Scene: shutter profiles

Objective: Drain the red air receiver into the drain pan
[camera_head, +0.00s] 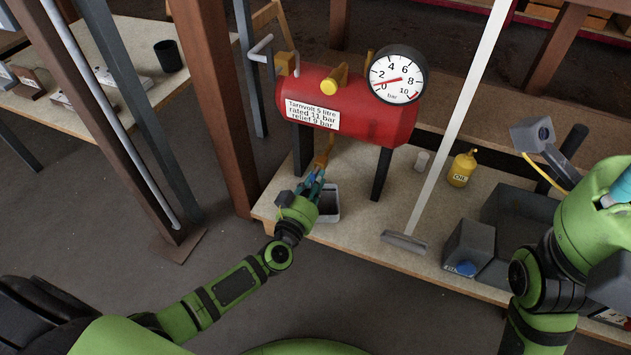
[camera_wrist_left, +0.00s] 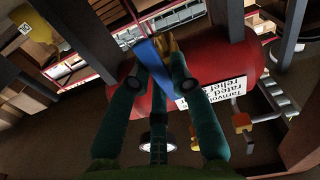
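The red air receiver (camera_head: 345,112) stands on dark legs on the bench, its label reading 11 bar rated and 9 bar relief. The needle of its round gauge (camera_head: 397,75) points near the low end, close to 0. A brass drain fitting (camera_head: 323,152) hangs under the receiver, above the grey drain pan (camera_head: 327,214). My left gripper (camera_head: 316,178) is at this fitting, over the pan. In the left wrist view its teal fingers (camera_wrist_left: 158,66) close around a blue lever (camera_wrist_left: 157,60) below the red tank (camera_wrist_left: 225,68). My right gripper (camera_head: 614,190) is partly cut off at the right edge.
A pale pole with a flat foot (camera_head: 405,243) crosses in front. Grey bins (camera_head: 470,244) fill the bench's right side; a brown post (camera_head: 218,100) rises left.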

